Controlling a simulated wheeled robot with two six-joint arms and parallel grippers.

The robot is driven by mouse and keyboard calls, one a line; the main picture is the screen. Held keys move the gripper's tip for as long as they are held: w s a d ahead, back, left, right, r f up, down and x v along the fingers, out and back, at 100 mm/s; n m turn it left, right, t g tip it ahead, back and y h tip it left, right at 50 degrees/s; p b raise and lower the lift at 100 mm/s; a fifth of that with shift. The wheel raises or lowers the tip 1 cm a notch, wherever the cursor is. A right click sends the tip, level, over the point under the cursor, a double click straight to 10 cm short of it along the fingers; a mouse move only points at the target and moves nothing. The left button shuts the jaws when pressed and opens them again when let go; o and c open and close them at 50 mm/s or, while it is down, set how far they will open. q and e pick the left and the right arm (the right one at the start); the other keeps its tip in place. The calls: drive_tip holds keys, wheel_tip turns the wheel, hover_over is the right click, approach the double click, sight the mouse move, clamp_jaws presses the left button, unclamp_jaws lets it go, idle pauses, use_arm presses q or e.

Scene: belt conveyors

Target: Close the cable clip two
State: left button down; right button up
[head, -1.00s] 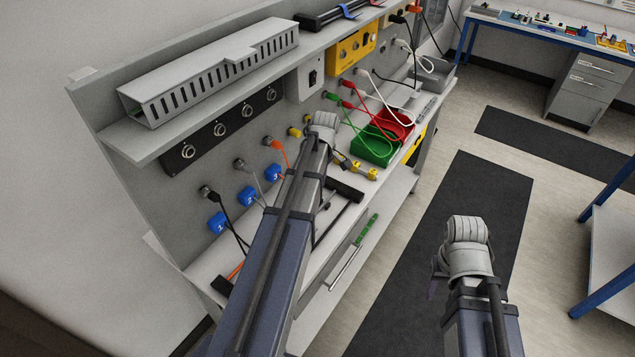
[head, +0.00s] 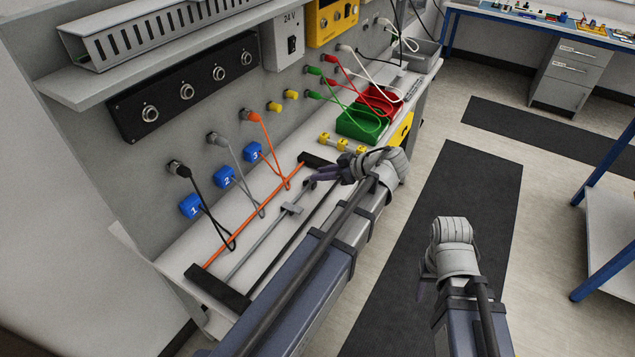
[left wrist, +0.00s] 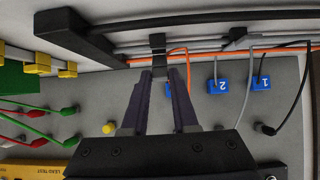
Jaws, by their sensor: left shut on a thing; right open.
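The blue block numbered 2 (head: 224,177) is on the wall panel between blocks 1 (head: 191,206) and 3 (head: 253,152). Block 2 also shows upside down in the left wrist view (left wrist: 218,86). A grey cable runs beside it. My left gripper (head: 314,180) is low over the bench, at the far end of the laid-out cables. In the left wrist view its fingers (left wrist: 158,74) are shut on a small black piece (left wrist: 157,43) at the cables. A grey clip-like piece (head: 292,208) sits on the grey line. My right gripper (head: 424,280) is away from the bench, its fingers mostly hidden.
Orange, grey and black lines stretch between two black bars (head: 220,288). Yellow pieces (head: 342,144), a green bin (head: 361,124) and a red bin (head: 380,99) stand farther along the bench.

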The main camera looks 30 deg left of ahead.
sight(328, 187)
use_arm(q)
drive_tip(key=f+y+b, duration=0.1)
drive_tip(key=y+b, duration=0.1)
drive_tip(key=b, duration=0.2)
drive_tip(key=d+f+y+b, duration=0.1)
drive_tip(key=y+b, duration=0.1)
drive_tip(key=b, duration=0.2)
drive_tip(key=f+y+b, duration=0.2)
drive_tip(key=b, duration=0.3)
drive_tip(key=shift+s+d+f, duration=0.1)
drive_tip(key=shift+d, duration=0.25)
drive_tip(key=shift+y+b, duration=0.4)
drive_tip(key=shift+b, duration=0.4)
use_arm(e)
wheel_tip(328, 187, down, 16)
drive_tip(key=shift+f, duration=0.15)
use_arm(q)
drive_tip(key=c, duration=0.7)
unclamp_jaws()
drive_tip(key=shift+d, duration=0.1)
use_arm(e)
drive_tip(key=shift+d, duration=0.1)
